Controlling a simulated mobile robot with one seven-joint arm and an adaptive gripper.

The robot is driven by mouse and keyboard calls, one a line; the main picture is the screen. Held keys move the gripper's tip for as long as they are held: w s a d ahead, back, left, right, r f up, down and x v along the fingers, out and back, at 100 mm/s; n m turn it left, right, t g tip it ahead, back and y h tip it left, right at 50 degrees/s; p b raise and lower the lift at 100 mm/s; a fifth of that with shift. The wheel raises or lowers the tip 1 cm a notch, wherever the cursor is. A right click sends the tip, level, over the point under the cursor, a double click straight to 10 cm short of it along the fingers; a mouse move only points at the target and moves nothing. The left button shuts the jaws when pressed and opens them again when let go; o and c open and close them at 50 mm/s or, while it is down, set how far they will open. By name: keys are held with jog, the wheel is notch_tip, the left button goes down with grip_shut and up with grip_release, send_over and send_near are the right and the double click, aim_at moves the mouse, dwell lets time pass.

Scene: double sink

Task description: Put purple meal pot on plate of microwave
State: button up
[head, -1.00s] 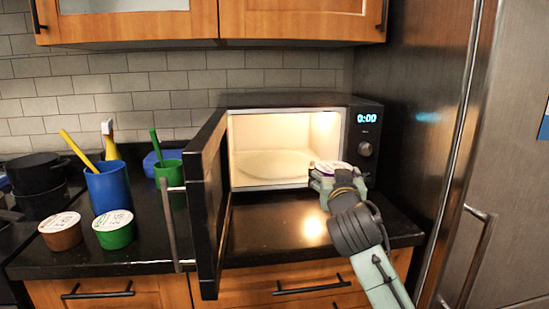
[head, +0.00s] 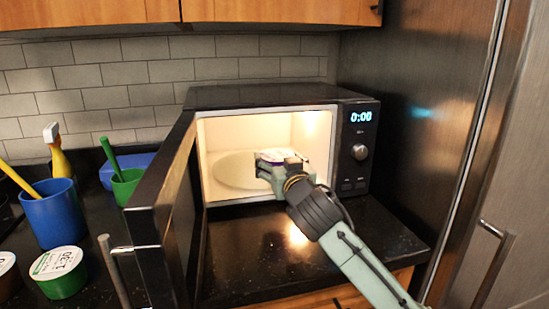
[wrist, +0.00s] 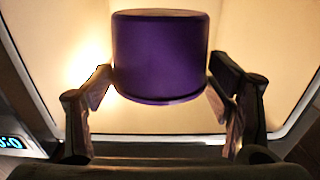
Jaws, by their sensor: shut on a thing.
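The purple meal pot (wrist: 161,55) is upright between the fingers of my gripper (wrist: 165,92) in the wrist view. My gripper is shut on it. In the head view my gripper (head: 278,170) is at the microwave's open front, and the pot's white lid (head: 277,156) shows above the fingers. The microwave (head: 270,97) is lit inside, with its door (head: 160,215) swung open to the left. The pale round plate (head: 233,171) lies on its floor; the pot and gripper cover its right part. I cannot tell whether the pot touches the plate.
The open door stands left of my arm. A blue cup (head: 50,217), a green cup (head: 124,187) and a green-sided pot (head: 60,275) stand on the counter at the left. The fridge (head: 430,130) rises close on the right.

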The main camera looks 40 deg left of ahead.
jog(key=w+a+p, duration=0.1)
jog(key=w, duration=0.2)
jog(key=w+a+p, duration=0.1)
jog(key=w+a, duration=0.1)
jog(key=w, duration=0.1)
jog(key=w+a+p, duration=0.1)
jog(key=w+a, duration=0.1)
jog(key=w, duration=0.2)
jog(key=shift+a+f, duration=0.25)
jog(key=shift+f, duration=0.15)
jog(key=shift+w+f+p, duration=0.1)
jog(key=shift+w+p, duration=0.1)
jog(key=shift+p, duration=0.1)
jog(key=shift+f, duration=0.4)
jog(key=shift+f+p, duration=0.65)
jog(key=shift+f, duration=0.7)
jog(key=shift+a+f, duration=0.1)
jog(key=shift+f, duration=0.15)
jog(key=o, duration=1.5)
jog(key=shift+c, duration=0.2)
jog(key=shift+r, duration=0.1)
